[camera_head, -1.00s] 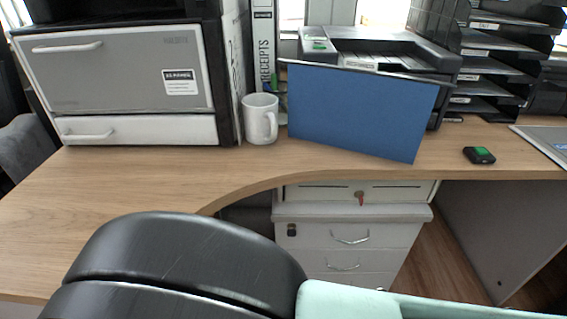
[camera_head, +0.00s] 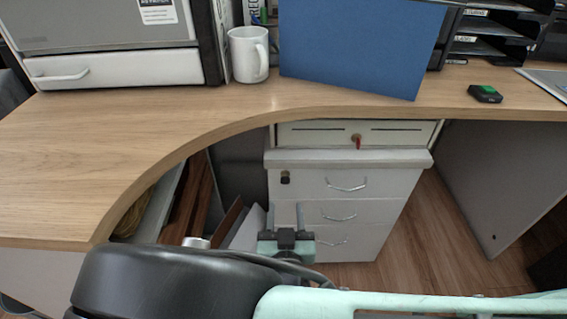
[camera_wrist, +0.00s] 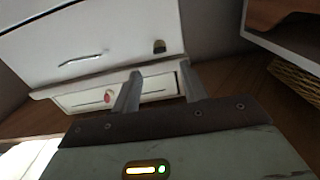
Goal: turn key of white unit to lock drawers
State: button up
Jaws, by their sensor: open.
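The white drawer unit (camera_head: 310,186) stands under the desk, with three drawers with silver handles. Its small dark key (camera_head: 285,177) sits at the upper left of the top drawer front. In the wrist view, which is turned over, the unit (camera_wrist: 95,28) fills the top left and its dark key (camera_wrist: 159,46) shows just beyond the fingertips. My gripper (camera_head: 286,208) is open and empty, in front of the unit and below the key in the head view. Its two fingers (camera_wrist: 160,74) are apart, pointing toward the unit. Contact with the key is not visible.
A white cash drawer with a red-tagged key (camera_head: 357,141) sits above the unit; its key also shows in the wrist view (camera_wrist: 108,95). The curved desk edge (camera_head: 180,150) overhangs. Folders (camera_head: 245,228) stand left of my gripper. A mug (camera_head: 249,55) and blue folder (camera_head: 360,45) are above.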

aim_at(285, 180)
jog(key=w+b, duration=0.1)
jog(key=w, duration=0.6)
jog(key=shift+w+d, duration=0.15)
jog(key=shift+w, duration=0.15)
jog(key=shift+c, duration=0.3)
grip_shut()
